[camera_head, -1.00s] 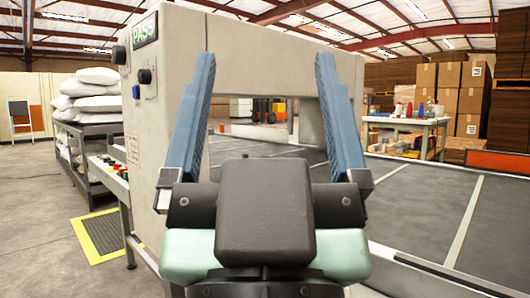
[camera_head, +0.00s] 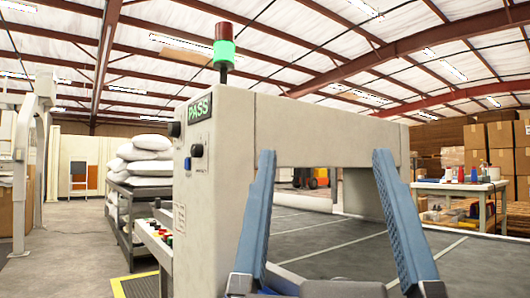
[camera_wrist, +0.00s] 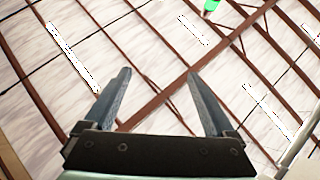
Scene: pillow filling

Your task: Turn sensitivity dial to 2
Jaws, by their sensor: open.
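The beige machine (camera_head: 217,215) carries a lit green PASS display (camera_head: 199,108). A black knob (camera_head: 196,150) is on the face below the display, with a small blue button (camera_head: 187,163) beside it. Another dark knob (camera_head: 174,129) juts from the left edge. I cannot tell which one is the sensitivity dial; markings are too small to read. My gripper (camera_head: 324,152) is open and empty, to the right of the knobs and apart from them, in front of the machine's opening. In the wrist view, my gripper (camera_wrist: 160,72) points at the ceiling.
A red and green signal light (camera_head: 224,45) stands on the machine. A low panel with coloured buttons (camera_head: 160,236) juts out left. Pillows (camera_head: 144,158) lie on a rack behind. The grey conveyor (camera_head: 330,250) extends right. Floor at left is clear.

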